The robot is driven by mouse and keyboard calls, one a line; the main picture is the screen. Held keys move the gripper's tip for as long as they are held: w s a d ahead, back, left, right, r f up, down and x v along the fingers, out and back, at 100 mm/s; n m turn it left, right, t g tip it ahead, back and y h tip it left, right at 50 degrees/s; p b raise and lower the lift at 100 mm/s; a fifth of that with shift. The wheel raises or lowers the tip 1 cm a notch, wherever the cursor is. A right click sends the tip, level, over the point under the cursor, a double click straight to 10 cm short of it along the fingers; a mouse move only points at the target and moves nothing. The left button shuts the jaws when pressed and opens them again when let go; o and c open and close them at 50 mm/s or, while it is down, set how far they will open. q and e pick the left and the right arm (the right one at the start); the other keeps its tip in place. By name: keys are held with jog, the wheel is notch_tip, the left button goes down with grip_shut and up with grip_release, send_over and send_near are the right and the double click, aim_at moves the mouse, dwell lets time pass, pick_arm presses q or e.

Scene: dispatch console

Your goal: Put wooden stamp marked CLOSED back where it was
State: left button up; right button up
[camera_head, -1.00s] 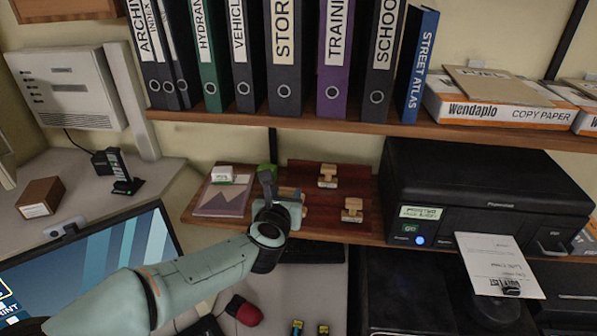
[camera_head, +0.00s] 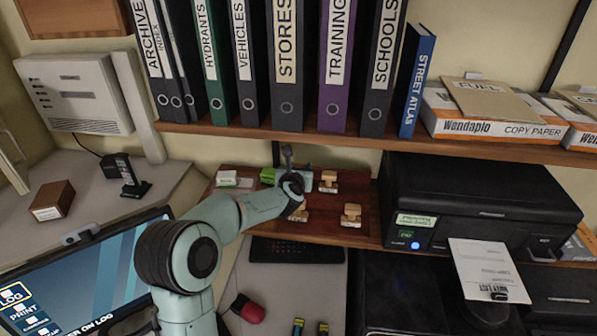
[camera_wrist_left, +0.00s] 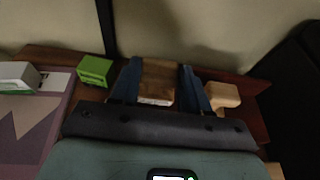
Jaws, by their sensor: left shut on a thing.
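My left gripper (camera_head: 306,180) is over the back of the small wooden shelf, its tip beside a wooden stamp (camera_head: 328,182). In the left wrist view its two blue fingers (camera_wrist_left: 157,85) are shut on a wooden stamp (camera_wrist_left: 157,78); in the head view the arm hides this stamp. The neighbouring stamp stands just right of the right finger in the wrist view (camera_wrist_left: 222,97). Two more wooden stamps stand nearer the shelf's front, one at front left (camera_head: 298,215) and one at front right (camera_head: 351,215). I cannot read which is CLOSED. My right gripper is out of view.
A green box (camera_wrist_left: 95,70) stands left of the gripper, beside a purple booklet (camera_wrist_left: 25,125) with a white block (camera_wrist_left: 18,75). A black printer (camera_head: 480,195) borders the shelf's right side. Binders (camera_head: 285,65) stand on the upper shelf.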

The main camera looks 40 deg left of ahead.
pick_arm(q)
jog(key=shift+f, duration=0.75)
jog(key=shift+s, duration=0.2)
pick_arm(e)
jog(key=shift+s+f, duration=0.15)
jog(key=shift+s, duration=0.2)
pick_arm(q)
jog(key=shift+w+f, duration=0.15)
jog(key=shift+f, duration=0.05)
jog(key=o, duration=0.9)
jog(key=shift+r, duration=0.15)
jog(key=shift+c, duration=0.2)
pick_arm(e)
jog(key=shift+s+f, duration=0.15)
jog(key=shift+s, duration=0.05)
